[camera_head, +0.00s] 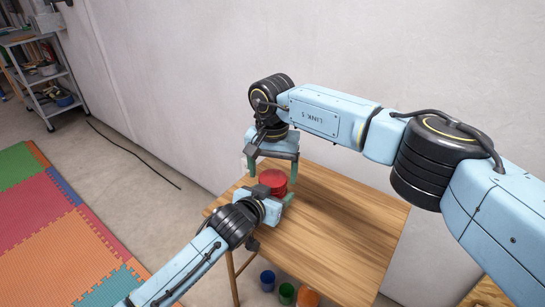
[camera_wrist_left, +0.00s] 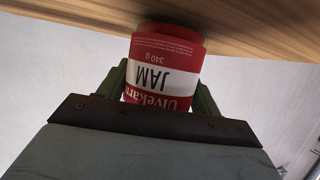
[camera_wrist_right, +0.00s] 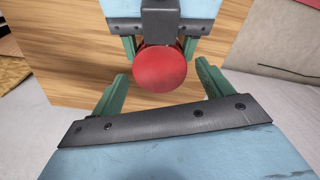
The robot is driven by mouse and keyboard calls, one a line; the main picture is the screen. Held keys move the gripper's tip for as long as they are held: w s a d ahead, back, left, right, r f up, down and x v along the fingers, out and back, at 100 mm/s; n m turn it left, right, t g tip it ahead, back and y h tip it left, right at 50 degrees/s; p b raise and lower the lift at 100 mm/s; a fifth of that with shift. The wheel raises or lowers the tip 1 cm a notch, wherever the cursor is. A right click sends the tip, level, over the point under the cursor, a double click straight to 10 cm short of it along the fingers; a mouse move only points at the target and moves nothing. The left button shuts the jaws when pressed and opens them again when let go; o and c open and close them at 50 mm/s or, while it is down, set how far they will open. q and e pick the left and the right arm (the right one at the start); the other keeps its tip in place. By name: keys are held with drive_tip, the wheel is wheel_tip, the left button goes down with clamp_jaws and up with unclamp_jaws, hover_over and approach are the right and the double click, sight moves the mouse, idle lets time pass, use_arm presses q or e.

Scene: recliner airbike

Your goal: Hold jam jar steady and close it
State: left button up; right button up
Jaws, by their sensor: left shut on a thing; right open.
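The jam jar (camera_wrist_left: 163,72) has a red and white label reading JAM and stands by the wooden table top, upside down in the left wrist view. My left gripper (camera_head: 269,193) is shut on the jar's sides; its fingers show on both sides there (camera_wrist_left: 162,92). A round red top, seemingly the lid (camera_wrist_right: 160,68), faces up in the right wrist view. My right gripper (camera_head: 271,170) points down over the jar with its fingers apart. In the right wrist view its open fingertips (camera_wrist_right: 163,76) are either side of the red top, without visible contact. Whether the lid is tight cannot be seen.
The wooden table (camera_head: 340,220) has bare room right of the jar. A pale wall (camera_head: 190,90) rises behind it. Blue, green and orange cups (camera_head: 286,293) stand below the front edge. A shelf cart (camera_head: 45,85) and coloured floor mats (camera_head: 60,240) are at left.

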drive_tip(key=shift+f, duration=0.5)
drive_tip(key=c, duration=1)
drive_tip(key=m, duration=0.9)
drive_tip(key=shift+m, duration=0.3)
drive_tip(key=o, duration=1.1)
drive_tip(key=shift+c, duration=0.2)
